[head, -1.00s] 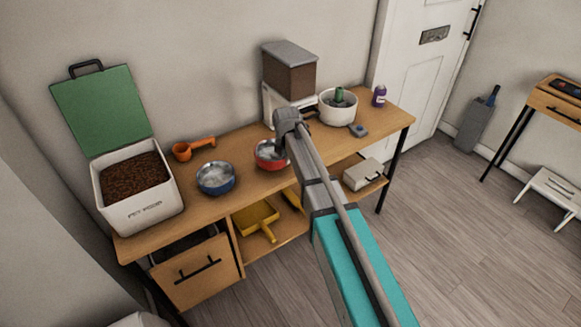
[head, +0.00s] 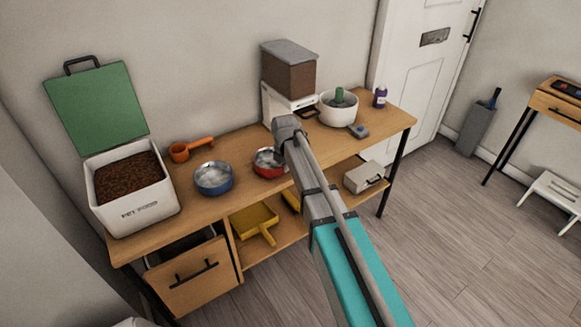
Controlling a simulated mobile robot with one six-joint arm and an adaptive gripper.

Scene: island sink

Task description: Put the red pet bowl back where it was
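The red pet bowl (head: 268,170), with a grey metal inside, is at the middle of the wooden table, right of the blue bowl (head: 214,188). I cannot tell whether it rests on the tabletop or is slightly above it. The grey end of my arm (head: 287,130) reaches the bowl's right side and hides part of it. My gripper's fingers are hidden behind the arm, so I cannot see whether they hold the rim.
The pet food bin (head: 137,208) stands open at the left. An orange scoop (head: 180,152) lies behind the blue bowl.

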